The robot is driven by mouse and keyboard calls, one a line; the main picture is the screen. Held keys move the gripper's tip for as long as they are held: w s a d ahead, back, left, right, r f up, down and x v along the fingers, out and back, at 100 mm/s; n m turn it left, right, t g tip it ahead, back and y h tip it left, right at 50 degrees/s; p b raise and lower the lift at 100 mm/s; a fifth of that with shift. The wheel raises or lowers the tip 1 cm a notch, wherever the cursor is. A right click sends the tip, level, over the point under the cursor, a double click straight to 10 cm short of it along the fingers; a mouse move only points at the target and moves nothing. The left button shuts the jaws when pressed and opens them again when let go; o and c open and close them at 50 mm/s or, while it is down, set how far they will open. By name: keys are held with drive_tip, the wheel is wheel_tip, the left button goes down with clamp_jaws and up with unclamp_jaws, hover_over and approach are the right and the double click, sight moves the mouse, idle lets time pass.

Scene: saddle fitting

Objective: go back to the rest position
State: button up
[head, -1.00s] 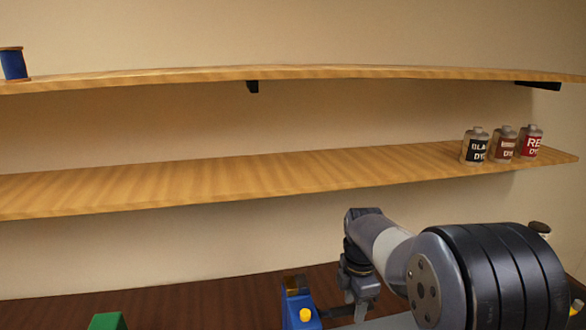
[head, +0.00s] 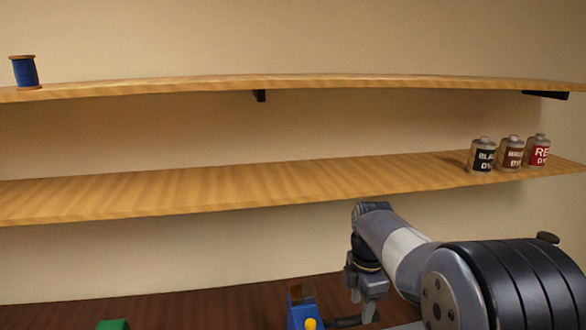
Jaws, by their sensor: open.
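My gripper (head: 362,308) hangs at the lower middle of the head view, in front of the dark wooden bench top. Its two short fingers point down and stand apart, with nothing seen between them. My arm comes in from the lower right and bends down to the gripper. A blue device with a yellow knob (head: 302,305) stands just left of the gripper, its lower part cut off by the picture's edge.
Two wooden shelves cross the wall. The lower shelf (head: 200,190) holds black (head: 483,156), brown (head: 511,153) and red (head: 538,151) dye bottles at its right end. A blue thread spool (head: 25,71) stands on the upper shelf (head: 160,88). A green object (head: 113,325) shows at the bottom.

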sight(360, 316)
wheel_tip(360, 316, up, 2)
drive_tip(key=shift+r, duration=0.1)
wheel_tip(360, 316, down, 6)
drive_tip(key=shift+f, duration=0.25)
drive_tip(key=shift+s+d+f+b, duration=0.15)
drive_tip(key=shift+s+f+b, duration=0.2)
drive_tip(key=shift+s+b, duration=0.2)
drive_tip(key=shift+s+d+f+b, duration=0.15)
drive_tip(key=shift+s+f+b, duration=0.25)
drive_tip(key=shift+s, duration=0.2)
drive_tip(key=shift+r, duration=0.15)
